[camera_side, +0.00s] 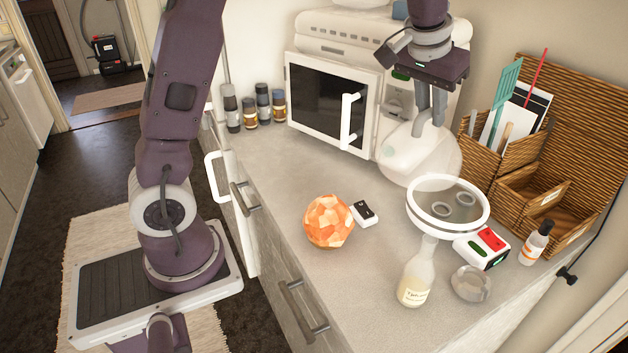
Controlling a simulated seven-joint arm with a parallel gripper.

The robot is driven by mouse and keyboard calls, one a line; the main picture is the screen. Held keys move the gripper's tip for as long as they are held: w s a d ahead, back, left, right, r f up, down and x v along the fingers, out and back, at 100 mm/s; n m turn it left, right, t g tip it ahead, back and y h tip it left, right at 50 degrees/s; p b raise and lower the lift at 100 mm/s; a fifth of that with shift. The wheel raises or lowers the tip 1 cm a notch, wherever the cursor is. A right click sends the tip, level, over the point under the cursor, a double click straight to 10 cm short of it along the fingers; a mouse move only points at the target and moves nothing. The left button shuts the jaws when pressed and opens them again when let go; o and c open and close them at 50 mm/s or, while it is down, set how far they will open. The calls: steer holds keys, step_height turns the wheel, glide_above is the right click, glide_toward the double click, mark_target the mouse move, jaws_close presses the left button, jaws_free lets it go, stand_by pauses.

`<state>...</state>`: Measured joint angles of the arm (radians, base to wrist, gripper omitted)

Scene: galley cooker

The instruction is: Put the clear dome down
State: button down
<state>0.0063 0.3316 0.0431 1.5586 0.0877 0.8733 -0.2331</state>
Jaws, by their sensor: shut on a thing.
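The clear dome (420,162) is a pale see-through cover in front of the right part of the white microwave. My gripper (431,122) is above it, with its fingers pointing down and shut on the top of the dome. The dome looks upright. I cannot tell whether its lower edge touches the counter (360,270) or hangs just above it. A round, white-rimmed piece (411,206) with a glassy middle is in front of the dome, close to its lower right edge.
The microwave (330,100) stands behind. Wicker holders (480,165) are at the right. An orange faceted ball (328,221), a small black-and-white block (364,212), a pale bottle (415,278), a glass ball (470,284), a red-topped device (482,250) and a dropper bottle (535,244) stand in front.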

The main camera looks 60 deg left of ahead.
mark_target(412, 127)
steer(key=s, duration=0.1)
steer(key=s+a+f, duration=0.1)
steer(key=shift+s+a+f+n, duration=0.2)
steer(key=shift+s+n, duration=0.1)
steer(key=shift+n, duration=0.1)
steer(key=s+a+f+n+g+y, duration=0.1)
steer(key=s+a+n+g+y, duration=0.1)
steer(key=s+a+n, duration=0.6)
steer(key=s+a+n+g+y, duration=0.1)
steer(key=s+a+n+g, duration=0.1)
steer(key=s+a+n, duration=0.6)
step_height(412, 127, down, 10)
steer(key=w+a+m, duration=0.1)
steer(key=w+a, duration=0.1)
steer(key=shift+w+f+y, duration=0.15)
steer(key=shift+w+y, duration=0.05)
steer(key=shift+y, duration=0.1)
steer(key=c, duration=1.3)
jaws_free()
steer(key=shift+f, duration=0.1)
steer(key=shift+c, duration=0.2)
